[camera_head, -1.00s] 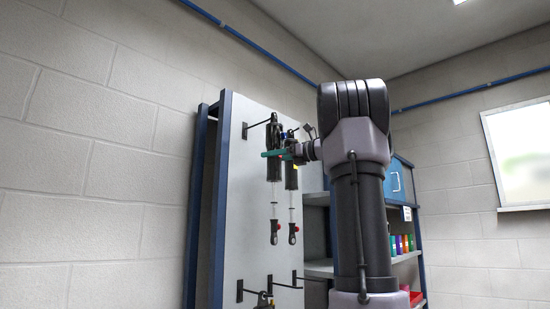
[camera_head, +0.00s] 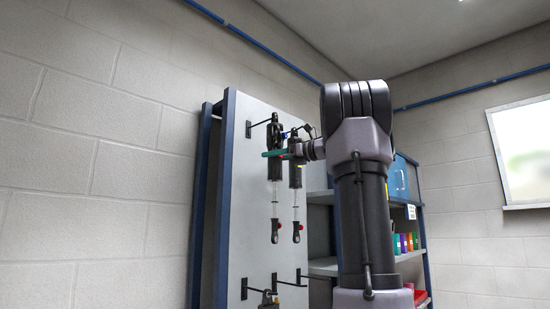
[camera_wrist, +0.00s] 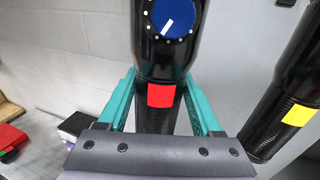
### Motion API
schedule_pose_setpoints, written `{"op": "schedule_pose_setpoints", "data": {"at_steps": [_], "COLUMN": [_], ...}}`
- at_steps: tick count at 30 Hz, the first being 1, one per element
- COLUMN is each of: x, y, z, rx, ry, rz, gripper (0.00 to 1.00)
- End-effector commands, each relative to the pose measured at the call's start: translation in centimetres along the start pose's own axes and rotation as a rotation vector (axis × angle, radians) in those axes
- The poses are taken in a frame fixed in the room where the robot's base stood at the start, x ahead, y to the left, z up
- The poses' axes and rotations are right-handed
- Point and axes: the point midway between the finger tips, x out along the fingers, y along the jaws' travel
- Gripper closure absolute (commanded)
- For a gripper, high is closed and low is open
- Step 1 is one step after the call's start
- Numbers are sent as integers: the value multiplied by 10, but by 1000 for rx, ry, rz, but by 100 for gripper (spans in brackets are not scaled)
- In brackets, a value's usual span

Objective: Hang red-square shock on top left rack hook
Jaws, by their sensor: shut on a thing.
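The red-square shock (camera_head: 275,168) hangs upright in my gripper, black on top with a thin shaft and a dark lower eye. In the wrist view its red square (camera_wrist: 161,96) and blue dial (camera_wrist: 172,17) face me. My gripper (camera_head: 273,154) is shut around its body, with teal fingers on both sides (camera_wrist: 160,110). The shock's top is at the outer end of the top left rack hook (camera_head: 261,123). I cannot tell whether its eye is around the hook. A yellow-square shock (camera_head: 296,175) hangs close on the right and also shows in the wrist view (camera_wrist: 290,100).
The grey rack panel (camera_head: 238,200) stands behind the hooks with a blue post (camera_head: 225,200) at its left. Lower hooks (camera_head: 290,283) stick out below, one with a dark thing on it. Shelves (camera_head: 325,266) with coloured items stand behind my arm.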

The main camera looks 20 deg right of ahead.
Motion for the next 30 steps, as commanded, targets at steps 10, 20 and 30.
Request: {"op": "schedule_pose_setpoints", "data": {"at_steps": [10, 20, 30], "x": [4, 14, 15], "y": [0, -3, -3], "z": [2, 0, 0], "rx": [-2, -3, -3], "ry": [-4, -3, -4], "rz": [2, 1, 1], "gripper": [100, 100, 100]}}
